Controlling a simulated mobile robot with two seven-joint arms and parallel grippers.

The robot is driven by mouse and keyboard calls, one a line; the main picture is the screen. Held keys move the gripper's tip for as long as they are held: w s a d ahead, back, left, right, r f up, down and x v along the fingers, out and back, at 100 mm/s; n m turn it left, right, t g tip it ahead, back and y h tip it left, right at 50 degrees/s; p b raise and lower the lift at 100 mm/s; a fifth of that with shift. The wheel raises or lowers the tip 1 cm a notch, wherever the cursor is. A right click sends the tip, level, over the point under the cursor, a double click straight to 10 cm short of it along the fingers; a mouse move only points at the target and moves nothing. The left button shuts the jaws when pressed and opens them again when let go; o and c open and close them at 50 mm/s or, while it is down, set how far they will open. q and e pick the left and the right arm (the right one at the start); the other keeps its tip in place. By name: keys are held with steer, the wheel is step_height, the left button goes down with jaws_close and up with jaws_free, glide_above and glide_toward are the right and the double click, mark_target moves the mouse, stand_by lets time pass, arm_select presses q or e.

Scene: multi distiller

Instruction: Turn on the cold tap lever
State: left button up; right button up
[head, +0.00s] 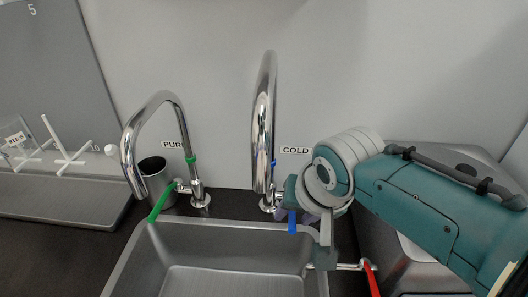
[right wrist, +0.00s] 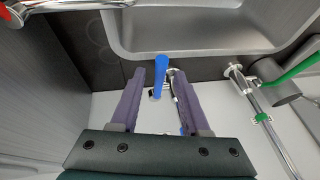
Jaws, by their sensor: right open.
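The cold tap (head: 264,130) is a tall chrome spout behind the sink, beside a "COLD" label (head: 296,150). Its blue lever (head: 292,222) hangs at the base, pointing down toward the sink in the head view. My right gripper (right wrist: 157,76) is open, with its purple fingers on either side of the blue lever (right wrist: 161,68) in the right wrist view. The lever shows between the fingertips with a gap on each side; I cannot tell how deep it sits. In the head view the right wrist hides much of the fingers. My left gripper is not in view.
A steel sink (head: 232,228) lies in front. The pure tap (head: 150,107) with its green lever (head: 161,202) and a metal cup (head: 153,168) stand left. A red lever (head: 371,278) is below my right arm. A white rack (head: 68,155) stands far left.

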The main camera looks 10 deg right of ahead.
jaws_close()
stand_by(0.3)
stand_by(1.1)
